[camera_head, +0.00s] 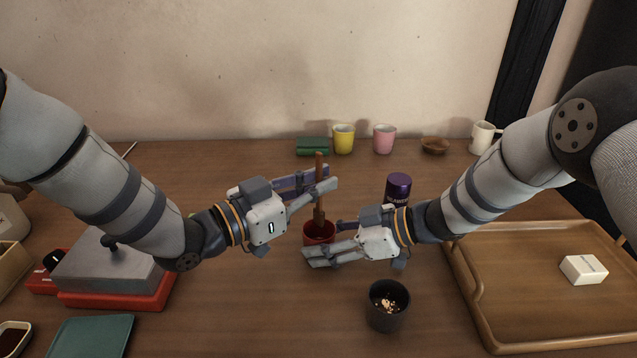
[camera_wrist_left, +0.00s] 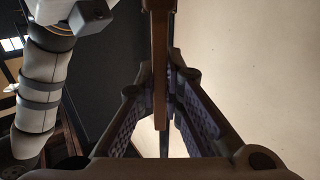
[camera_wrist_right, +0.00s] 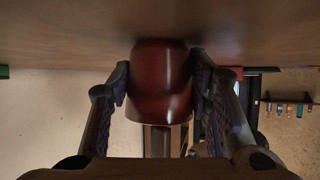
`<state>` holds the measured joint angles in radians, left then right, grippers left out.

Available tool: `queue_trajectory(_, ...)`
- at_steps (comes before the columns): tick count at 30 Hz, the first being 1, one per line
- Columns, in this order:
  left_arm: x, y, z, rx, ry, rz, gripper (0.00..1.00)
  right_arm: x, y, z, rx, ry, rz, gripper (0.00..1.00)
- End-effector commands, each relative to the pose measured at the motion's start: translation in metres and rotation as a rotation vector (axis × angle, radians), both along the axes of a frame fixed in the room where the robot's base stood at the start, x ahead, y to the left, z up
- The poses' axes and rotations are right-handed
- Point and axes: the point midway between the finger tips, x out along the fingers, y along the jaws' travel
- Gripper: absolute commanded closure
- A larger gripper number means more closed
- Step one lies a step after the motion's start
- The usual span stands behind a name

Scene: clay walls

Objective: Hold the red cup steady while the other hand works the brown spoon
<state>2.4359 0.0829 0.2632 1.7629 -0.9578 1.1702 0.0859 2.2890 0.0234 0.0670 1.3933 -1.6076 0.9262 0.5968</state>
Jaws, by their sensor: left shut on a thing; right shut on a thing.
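The red cup (camera_head: 319,231) stands upright on the table in the middle of the head view. My right gripper (camera_head: 318,253) is shut around its sides from the right. The cup also shows between the fingers in the right wrist view (camera_wrist_right: 162,85). The brown spoon (camera_head: 319,195) stands nearly upright with its lower end in the cup. My left gripper (camera_head: 318,184) is above the cup, shut on the spoon's handle. The handle also shows between the fingers in the left wrist view (camera_wrist_left: 160,60). The spoon's lower tip is hidden inside the cup.
A dark cup with pale bits (camera_head: 387,305) stands in front of my right gripper. A purple-capped jar (camera_head: 397,192) stands just behind it. A wooden tray (camera_head: 463,275) with a white block is at right. A grey-and-red press (camera_head: 110,275) is at left. Mugs line the back.

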Motion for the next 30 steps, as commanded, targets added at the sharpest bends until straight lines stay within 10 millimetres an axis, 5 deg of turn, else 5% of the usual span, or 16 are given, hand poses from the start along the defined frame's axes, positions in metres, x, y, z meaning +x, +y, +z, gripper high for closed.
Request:
queue_trajectory(6, 0.000, 0.000, 0.003, 0.000, -0.001, 0.000, 1.00, 0.000, 0.000, -0.001, -0.001, 0.002, 0.000, 0.70)
queue_trajectory(18, 0.000, 0.000, 0.048, -0.001, -0.001, 0.000, 1.00, 0.000, 0.000, -0.001, -0.001, 0.002, 0.000, 0.70)
queue_trajectory(30, 0.000, 0.000, 0.050, 0.000, 0.000, 0.000, 1.00, 0.000, 0.000, 0.000, -0.001, 0.002, 0.000, 0.70)
